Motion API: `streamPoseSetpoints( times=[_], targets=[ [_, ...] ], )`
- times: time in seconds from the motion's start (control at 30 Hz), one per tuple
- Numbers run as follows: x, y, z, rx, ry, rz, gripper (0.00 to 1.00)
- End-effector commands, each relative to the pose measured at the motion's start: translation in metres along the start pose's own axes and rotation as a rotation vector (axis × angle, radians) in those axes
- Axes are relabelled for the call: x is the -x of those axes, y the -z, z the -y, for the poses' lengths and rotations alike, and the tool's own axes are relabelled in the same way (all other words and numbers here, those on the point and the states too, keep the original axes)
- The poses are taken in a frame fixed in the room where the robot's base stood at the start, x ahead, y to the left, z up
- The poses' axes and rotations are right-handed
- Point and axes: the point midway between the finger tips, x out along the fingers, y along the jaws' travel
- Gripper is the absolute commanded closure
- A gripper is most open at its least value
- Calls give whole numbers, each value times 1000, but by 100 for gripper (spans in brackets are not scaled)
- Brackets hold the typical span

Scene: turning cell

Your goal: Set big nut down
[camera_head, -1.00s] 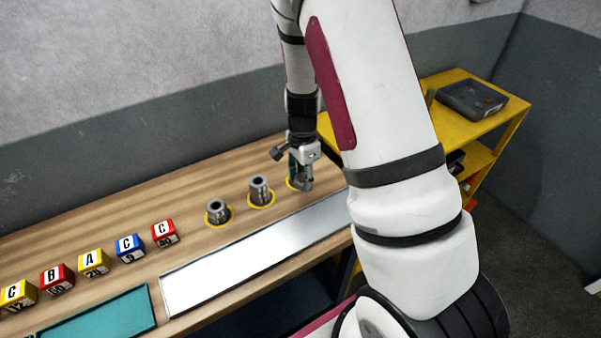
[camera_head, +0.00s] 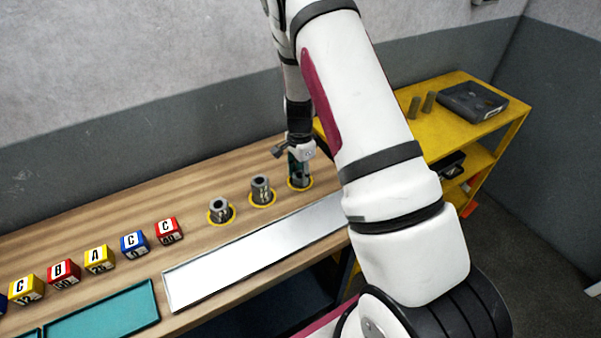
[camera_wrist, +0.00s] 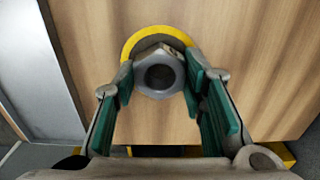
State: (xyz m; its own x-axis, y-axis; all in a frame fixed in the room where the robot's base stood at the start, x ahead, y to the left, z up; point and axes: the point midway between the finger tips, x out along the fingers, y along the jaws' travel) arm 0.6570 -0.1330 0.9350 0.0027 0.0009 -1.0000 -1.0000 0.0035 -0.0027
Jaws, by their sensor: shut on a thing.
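The big nut (camera_wrist: 159,74) is a grey hexagonal nut with a dark round hole. In the wrist view it sits between the green pads of my gripper (camera_wrist: 160,85), which is shut on it. A yellow ring (camera_wrist: 130,46) on the wooden bench shows around its far side. In the head view my gripper (camera_head: 301,160) points down at the rightmost yellow ring, with the grey nut (camera_head: 301,180) low between the fingers. I cannot tell whether the nut touches the bench.
Two grey cylindrical parts (camera_head: 221,211) (camera_head: 262,190) stand on the other yellow rings to the left. A metal tray (camera_head: 255,256), a teal tray (camera_head: 105,315) and several lettered blocks (camera_head: 134,243) lie on the bench (camera_head: 120,205). A yellow shelf (camera_head: 450,125) holds a dark bin (camera_head: 472,101).

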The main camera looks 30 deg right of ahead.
Motion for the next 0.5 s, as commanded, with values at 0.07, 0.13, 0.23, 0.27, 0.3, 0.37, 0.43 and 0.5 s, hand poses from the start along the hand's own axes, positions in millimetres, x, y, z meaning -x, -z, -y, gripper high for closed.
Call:
streamPoseSetpoints(
  times=[0.07,0.13,0.23,0.27,0.3,0.37,0.43,0.5],
  targets=[
    [-1,0,0,0,0,0,97],
    [-3,0,0,0,0,0,97],
    [-3,0,0,0,0,0,44],
    [-3,0,0,0,0,0,42],
    [-3,0,0,0,0,0,42],
    [-3,0,0,0,0,0,42],
    [-3,0,0,0,0,0,42],
    [-3,0,0,0,0,0,42]
  ],
)
